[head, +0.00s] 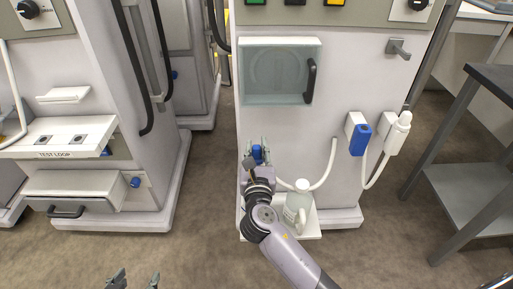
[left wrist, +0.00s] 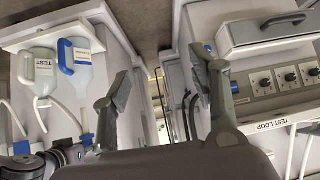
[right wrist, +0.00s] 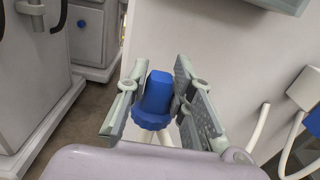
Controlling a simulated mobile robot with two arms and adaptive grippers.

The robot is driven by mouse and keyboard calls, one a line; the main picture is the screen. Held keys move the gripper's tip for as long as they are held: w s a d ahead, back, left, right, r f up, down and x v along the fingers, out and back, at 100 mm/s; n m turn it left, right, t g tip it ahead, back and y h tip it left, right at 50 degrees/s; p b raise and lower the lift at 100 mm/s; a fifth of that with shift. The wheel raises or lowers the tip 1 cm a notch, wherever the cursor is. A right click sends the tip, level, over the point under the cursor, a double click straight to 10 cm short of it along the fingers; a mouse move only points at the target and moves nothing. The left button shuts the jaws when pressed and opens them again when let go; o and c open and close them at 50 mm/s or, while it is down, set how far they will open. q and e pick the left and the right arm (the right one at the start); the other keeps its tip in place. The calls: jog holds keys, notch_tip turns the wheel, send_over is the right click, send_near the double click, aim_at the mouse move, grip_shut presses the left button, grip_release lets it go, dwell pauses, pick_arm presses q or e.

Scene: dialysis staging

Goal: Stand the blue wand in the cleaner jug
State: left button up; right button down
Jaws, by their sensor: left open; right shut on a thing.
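My right gripper (head: 257,152) is shut on the blue wand, seen upright between its fingers in the right wrist view (right wrist: 156,98). In the left wrist view the blue wand (left wrist: 87,140) is held above a pale jug with a blue handle (left wrist: 76,62). I cannot tell whether its lower end is in the jug's mouth. Beside it stands a jug with a pale handle (left wrist: 43,72), also in the head view (head: 298,207). The blue-handled jug is hidden behind my right arm in the head view. My left gripper (head: 135,281) is open and empty.
The jugs stand on a low white shelf (head: 309,230) on the machine's front. A white wand (head: 398,130) hangs beside a blue-faced holder (head: 360,140); white hoses hang nearby. A dark metal cart (head: 470,185) stands right. A drawer (head: 75,192) protrudes left. Floor between machines is clear.

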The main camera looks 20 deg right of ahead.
jog(key=shift+f+b, duration=0.35)
jog(key=shift+f, duration=0.25)
pick_arm(q)
jog(key=w+d+r+t+h, duration=0.1)
jog(key=w+r+t, duration=0.2)
jog(key=w+r, duration=0.1)
jog(key=shift+d+r+t, duration=0.2)
jog(key=shift+d+t, duration=0.1)
jog(key=shift+d, duration=0.05)
pick_arm(e)
jog(key=shift+f, duration=0.35)
pick_arm(q)
jog(key=shift+f, duration=0.1)
jog(key=shift+s+a+f+g+y, duration=0.15)
jog(key=shift+s+a+f+g, duration=0.1)
jog(key=shift+s+f+g, duration=0.3)
jog(key=shift+s+a+f+g+y, duration=0.15)
jog(key=shift+s+a+f+g, duration=0.1)
jog(key=shift+s+f+g, duration=0.3)
jog(key=shift+f, duration=0.1)
pick_arm(e)
jog(key=shift+p, duration=0.35)
pick_arm(q)
jog(key=shift+s+a+f+g, duration=0.2)
jog(key=shift+s+f+g, duration=0.2)
jog(key=shift+s+f, duration=0.2)
jog(key=shift+s+a+f+g, duration=0.2)
jog(key=shift+s+f+g, duration=0.25)
jog(key=shift+s, duration=0.1)
